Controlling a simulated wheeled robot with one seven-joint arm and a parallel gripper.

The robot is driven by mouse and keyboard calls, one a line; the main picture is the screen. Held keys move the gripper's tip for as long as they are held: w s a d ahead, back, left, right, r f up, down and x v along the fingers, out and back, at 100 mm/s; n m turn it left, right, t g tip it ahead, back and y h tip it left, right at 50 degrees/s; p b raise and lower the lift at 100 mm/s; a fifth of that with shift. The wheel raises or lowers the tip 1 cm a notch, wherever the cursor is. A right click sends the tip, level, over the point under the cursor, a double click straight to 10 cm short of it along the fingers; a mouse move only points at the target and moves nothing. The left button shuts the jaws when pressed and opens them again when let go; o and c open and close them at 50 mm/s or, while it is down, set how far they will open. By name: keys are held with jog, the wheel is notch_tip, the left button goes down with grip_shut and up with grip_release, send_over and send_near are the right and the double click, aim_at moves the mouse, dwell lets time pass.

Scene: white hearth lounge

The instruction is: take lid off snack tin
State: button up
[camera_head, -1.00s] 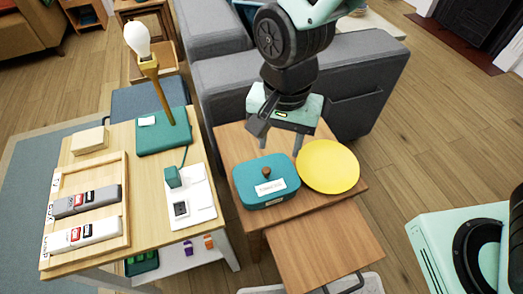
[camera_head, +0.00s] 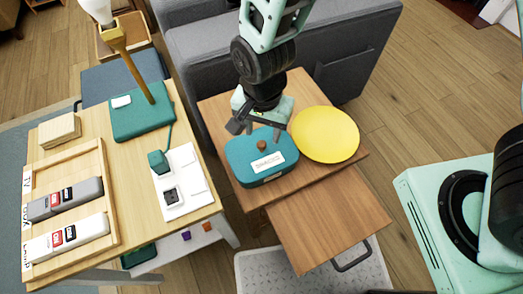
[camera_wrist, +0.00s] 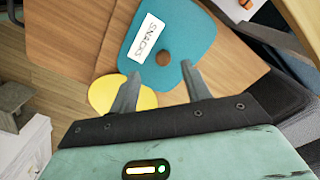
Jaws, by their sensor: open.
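The teal snack tin (camera_head: 250,178) stands on the wooden side table with its lid on. The lid has a brown round knob (camera_head: 261,145) and a white label reading SNACKS (camera_head: 267,162). In the wrist view the tin's lid (camera_wrist: 185,30) and knob (camera_wrist: 163,59) lie just beyond my fingertips. My gripper (camera_head: 259,130) is open and empty, over the back edge of the tin. In the wrist view its two fingers (camera_wrist: 162,82) are spread, with the knob ahead of the gap, not between them.
A yellow plate (camera_head: 325,135) lies right of the tin on the side table (camera_head: 220,112). A lower wooden panel (camera_head: 330,225) juts out in front. A desk (camera_head: 130,190) with a lamp, remotes and boxes stands left. A grey sofa (camera_head: 330,60) is behind.

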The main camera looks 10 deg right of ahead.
aim_at(262, 143)
jog(key=shift+w+f+b, duration=0.2)
jog(key=shift+f+b, duration=0.1)
jog(key=shift+f, duration=1.15)
jog(key=shift+w+f+b, duration=0.15)
jog(key=shift+f+b, duration=0.1)
jog(key=shift+f, duration=1.15)
grip_shut()
